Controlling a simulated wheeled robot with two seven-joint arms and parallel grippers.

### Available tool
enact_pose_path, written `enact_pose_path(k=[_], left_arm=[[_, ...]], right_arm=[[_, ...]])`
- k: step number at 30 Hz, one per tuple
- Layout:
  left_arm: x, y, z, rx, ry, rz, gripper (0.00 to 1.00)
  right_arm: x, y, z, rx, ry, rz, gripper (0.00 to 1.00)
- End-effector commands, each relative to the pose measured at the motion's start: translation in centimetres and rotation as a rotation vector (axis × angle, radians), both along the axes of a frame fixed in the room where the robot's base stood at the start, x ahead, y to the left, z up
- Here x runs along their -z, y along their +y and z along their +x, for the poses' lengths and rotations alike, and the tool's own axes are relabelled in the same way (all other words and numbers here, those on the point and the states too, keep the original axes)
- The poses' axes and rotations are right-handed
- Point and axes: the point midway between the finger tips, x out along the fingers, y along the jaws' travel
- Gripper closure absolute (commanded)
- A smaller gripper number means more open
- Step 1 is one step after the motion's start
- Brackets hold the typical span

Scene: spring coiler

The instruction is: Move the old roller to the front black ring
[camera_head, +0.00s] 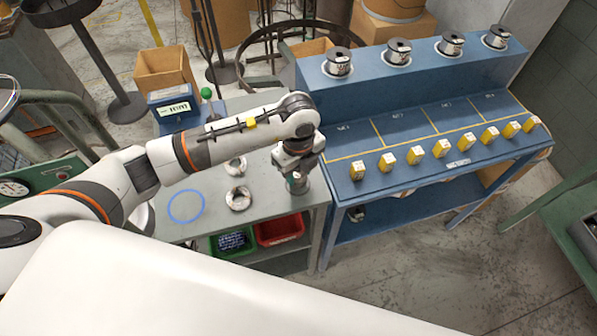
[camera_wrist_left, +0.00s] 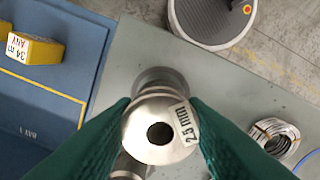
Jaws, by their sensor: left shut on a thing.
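My left gripper (camera_head: 297,178) is over the right end of the grey table. In the left wrist view its green fingers (camera_wrist_left: 160,128) are shut on a steel roller (camera_wrist_left: 150,142), marked "2.5 mm", with a dark hole in its middle. A grey round part (camera_wrist_left: 160,77) shows just behind the roller, and another metal cylinder (camera_wrist_left: 130,166) shows partly below it. I cannot tell whether the roller touches either. I cannot make out a black ring on the table. A blue ring (camera_head: 171,207) is marked at the table's left. My right gripper is out of view.
A blue bench (camera_head: 400,130) with spools and yellow tags adjoins on the right. Green (camera_head: 232,241) and red (camera_head: 280,230) bins sit below the tabletop.

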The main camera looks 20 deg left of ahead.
Motion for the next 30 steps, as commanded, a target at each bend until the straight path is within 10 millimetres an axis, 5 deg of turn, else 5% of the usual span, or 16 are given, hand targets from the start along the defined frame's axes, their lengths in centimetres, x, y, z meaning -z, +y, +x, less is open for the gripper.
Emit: enact_pose_path(k=[5,16,17,20,30], left_arm=[[1.8,0.0,0.0,0.001,0.000,0.000,0.97],[2.3,0.0,0.0,0.001,-0.002,-0.001,0.97],[2.3,0.0,0.0,0.001,0.000,0.000,0.58],[2.3,0.0,0.0,0.001,0.000,0.000,0.42],[1.9,0.0,0.0,0.001,0.000,0.000,0.40]], right_arm=[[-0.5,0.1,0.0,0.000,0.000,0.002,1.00],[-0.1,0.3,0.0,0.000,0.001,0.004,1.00],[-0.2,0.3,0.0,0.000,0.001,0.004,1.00],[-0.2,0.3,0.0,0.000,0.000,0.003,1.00],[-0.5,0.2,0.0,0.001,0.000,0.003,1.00]])
